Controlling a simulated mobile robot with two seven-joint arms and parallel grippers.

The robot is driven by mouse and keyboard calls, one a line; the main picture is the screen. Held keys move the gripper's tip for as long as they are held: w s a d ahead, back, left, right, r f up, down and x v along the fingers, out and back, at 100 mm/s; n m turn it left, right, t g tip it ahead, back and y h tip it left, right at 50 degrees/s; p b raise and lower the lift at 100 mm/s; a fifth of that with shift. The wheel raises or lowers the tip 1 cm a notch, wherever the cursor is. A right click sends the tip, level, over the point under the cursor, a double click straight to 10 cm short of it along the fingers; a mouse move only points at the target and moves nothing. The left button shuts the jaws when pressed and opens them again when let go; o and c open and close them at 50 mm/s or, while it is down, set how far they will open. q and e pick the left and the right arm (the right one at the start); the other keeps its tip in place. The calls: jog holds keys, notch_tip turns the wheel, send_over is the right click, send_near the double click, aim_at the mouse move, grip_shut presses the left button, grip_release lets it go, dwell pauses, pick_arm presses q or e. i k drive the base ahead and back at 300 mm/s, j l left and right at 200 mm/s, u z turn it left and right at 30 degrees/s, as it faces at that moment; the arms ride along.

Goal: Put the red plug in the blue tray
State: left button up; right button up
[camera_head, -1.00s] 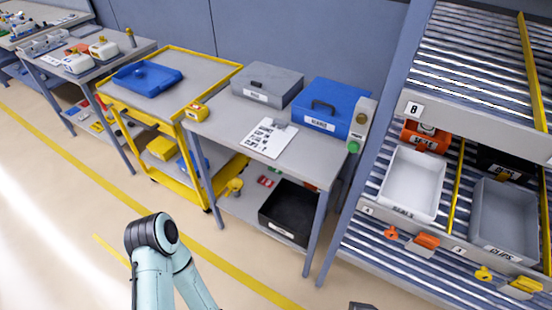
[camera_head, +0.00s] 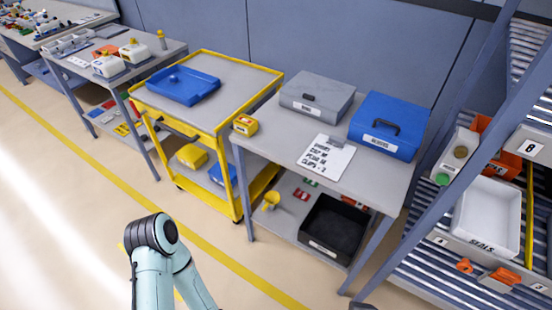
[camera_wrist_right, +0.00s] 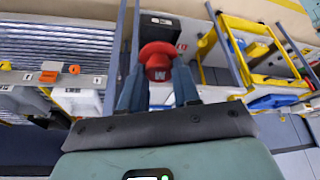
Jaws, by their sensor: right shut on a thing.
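The red plug (camera_wrist_right: 158,58) is in the right wrist view, a round red piece with a wider top. My right gripper (camera_wrist_right: 158,90) is shut on it, with one dark finger on each side. The gripper hides part of the plug. The blue tray (camera_head: 205,92) lies on the top of the yellow cart, left of centre in the head view. The held plug does not show in the head view. My left gripper is not in view; a teal arm link of mine shows at the bottom of the head view.
Right of the cart (camera_head: 262,80), a grey table (camera_head: 270,133) holds a grey case (camera_head: 316,94), a blue case (camera_head: 389,125) and a printed sheet (camera_head: 327,157). A roller shelf (camera_head: 432,262) stands at right. Floor in front is clear.

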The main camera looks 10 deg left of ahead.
aim_at(193, 91)
jog(key=i+j, duration=0.15)
jog(key=j, duration=0.25)
jog(key=i+j, duration=0.1)
jog(key=j, duration=0.25)
jog(key=i+j+u, duration=0.1)
jog(key=j, duration=0.3)
jog(key=i+j, duration=0.2)
jog(key=j, duration=0.15)
jog(key=i+j, duration=0.15)
jog(key=j, duration=0.2)
jog(key=i+j, duration=0.25)
jog(key=j, duration=0.2)
jog(key=i+j+u, duration=0.15)
jog(key=i+j, duration=0.15)
jog(key=j, duration=0.15)
jog(key=i+j, duration=0.2)
jog(key=i, duration=0.25)
jog(key=i+j, duration=0.2)
jog(key=i, duration=0.2)
jog(key=i+j, duration=0.2)
jog(key=i, duration=0.25)
